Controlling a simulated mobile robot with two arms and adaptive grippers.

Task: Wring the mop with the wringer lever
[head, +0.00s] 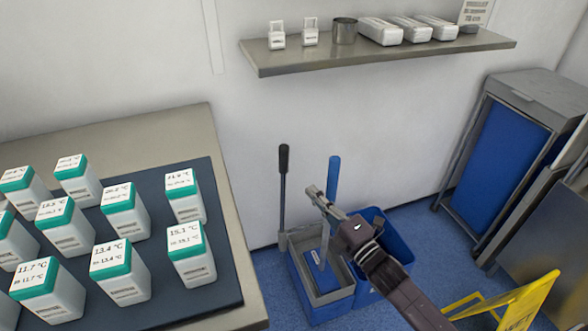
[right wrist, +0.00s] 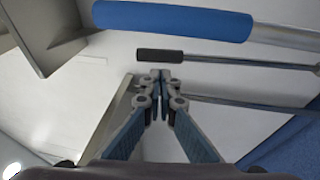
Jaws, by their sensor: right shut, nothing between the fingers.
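The wringer lever is a grey rod with a black grip (head: 283,159), upright at the left side of the grey wringer (head: 291,262). The blue mop handle (right wrist: 172,20) crosses the top there. My left gripper is not in view.
A blue bucket (head: 397,240) stands right of the wringer, partly behind my right arm. A yellow floor sign (head: 525,303) is at lower right. A table (head: 222,180) with several teal-lidded containers is at left. A shelf (head: 385,53) hangs above, and a blue-panelled cabinet (head: 500,155) stands at right.

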